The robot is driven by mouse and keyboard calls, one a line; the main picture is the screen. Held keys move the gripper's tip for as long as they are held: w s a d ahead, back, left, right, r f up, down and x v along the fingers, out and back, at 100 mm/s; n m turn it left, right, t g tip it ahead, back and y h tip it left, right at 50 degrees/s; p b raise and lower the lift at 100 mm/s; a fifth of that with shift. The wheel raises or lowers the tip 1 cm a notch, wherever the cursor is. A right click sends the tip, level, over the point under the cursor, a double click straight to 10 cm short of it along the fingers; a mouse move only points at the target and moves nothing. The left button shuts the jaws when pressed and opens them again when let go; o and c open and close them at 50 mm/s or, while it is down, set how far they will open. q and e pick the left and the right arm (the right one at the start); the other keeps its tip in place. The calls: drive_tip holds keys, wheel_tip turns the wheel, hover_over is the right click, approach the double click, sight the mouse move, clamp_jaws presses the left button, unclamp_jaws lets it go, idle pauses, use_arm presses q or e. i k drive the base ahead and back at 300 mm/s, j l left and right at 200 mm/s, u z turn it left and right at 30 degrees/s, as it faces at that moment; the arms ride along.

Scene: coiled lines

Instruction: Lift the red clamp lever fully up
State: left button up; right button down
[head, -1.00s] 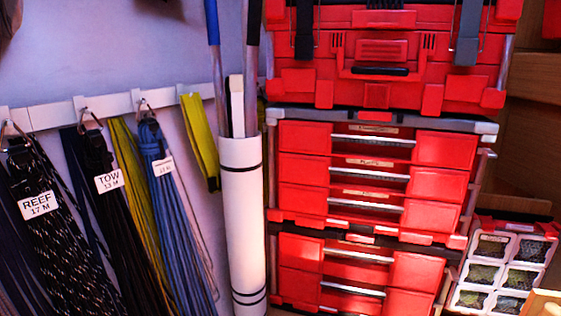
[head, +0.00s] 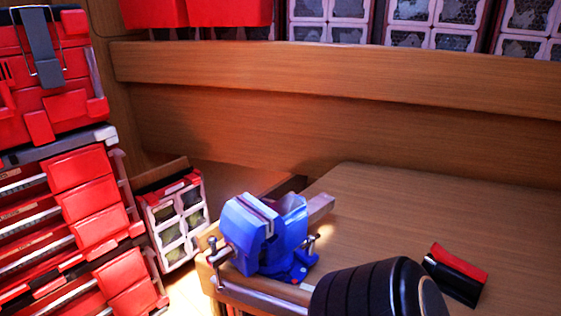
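A black block with a red piece along its top (head: 461,262) sits on the wooden bench top at the right in the head view. The red piece looks like the clamp lever, lying low against the black body. It is small, and its hinge end cannot be made out. Neither of my grippers is in view.
A blue vise (head: 264,238) stands at the front left corner of the wooden bench (head: 400,215). A dark ribbed rounded shape fills the bottom middle; I cannot tell what it is. Red drawer boxes (head: 88,185) stand at the left. The bench's middle is clear.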

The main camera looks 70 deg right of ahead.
sight(441, 254)
drive_tip(key=z, duration=3.35)
drive_tip(key=j+z, duration=0.1)
drive_tip(key=z, duration=0.85)
drive_tip(key=k+j, duration=0.1)
drive_tip(key=j+u, duration=0.15)
drive_tip(key=u, duration=0.2)
drive_tip(key=l+z, duration=0.2)
drive_tip(key=l, duration=0.45)
drive_tip(key=i+j+z, duration=0.1)
drive_tip(key=j+z, duration=0.3)
